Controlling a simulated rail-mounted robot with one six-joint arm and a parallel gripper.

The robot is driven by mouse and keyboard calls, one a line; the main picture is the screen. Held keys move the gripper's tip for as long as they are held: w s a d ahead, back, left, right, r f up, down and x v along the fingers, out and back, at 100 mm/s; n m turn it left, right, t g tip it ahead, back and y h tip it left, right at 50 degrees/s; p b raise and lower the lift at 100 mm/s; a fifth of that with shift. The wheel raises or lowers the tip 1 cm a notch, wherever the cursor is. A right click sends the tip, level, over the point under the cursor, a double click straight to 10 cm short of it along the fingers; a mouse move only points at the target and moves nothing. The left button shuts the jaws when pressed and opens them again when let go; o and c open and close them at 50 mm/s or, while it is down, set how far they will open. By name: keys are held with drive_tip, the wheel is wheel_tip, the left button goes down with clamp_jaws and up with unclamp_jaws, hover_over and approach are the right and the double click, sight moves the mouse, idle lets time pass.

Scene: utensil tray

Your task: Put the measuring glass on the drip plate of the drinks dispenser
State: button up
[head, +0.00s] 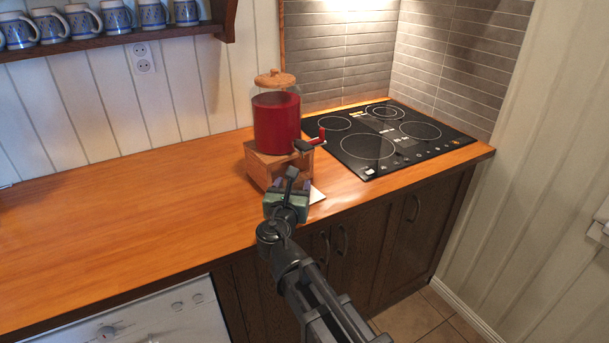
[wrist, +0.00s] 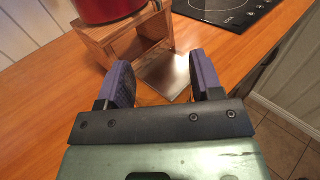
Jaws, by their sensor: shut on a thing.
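The drinks dispenser (head: 276,122) stands on the counter, with a red-filled clear tank, a wooden lid and a wooden base. Its flat metal drip plate (wrist: 168,75) lies in front of the base opening; in the head view only a corner of the plate (head: 317,195) shows beside my gripper. My gripper (head: 289,184) is just in front of the dispenser. In the wrist view its two purple fingers (wrist: 160,62) stand apart, pointing towards the plate. It is shut on the measuring glass, which is clear and scarcely visible between the fingers. I cannot tell its height above the plate.
A black hob (head: 390,135) lies right of the dispenser. The dispenser's red-handled tap (head: 314,139) juts out above the plate side. The wooden counter (head: 120,215) is clear to the left. Blue mugs (head: 115,17) stand on a shelf at upper left.

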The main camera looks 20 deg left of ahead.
drive_tip(key=w, duration=0.7)
drive_tip(key=shift+a, duration=0.45)
drive_tip(key=w, duration=0.1)
drive_tip(key=w+f+b, duration=0.2)
drive_tip(key=w, duration=0.1)
drive_tip(key=shift+w+a, duration=0.1)
drive_tip(key=shift+a, duration=0.2)
drive_tip(key=shift+r, duration=0.25)
drive_tip(key=shift+f, duration=0.2)
drive_tip(key=o, duration=1)
drive_tip(key=shift+o, duration=0.2)
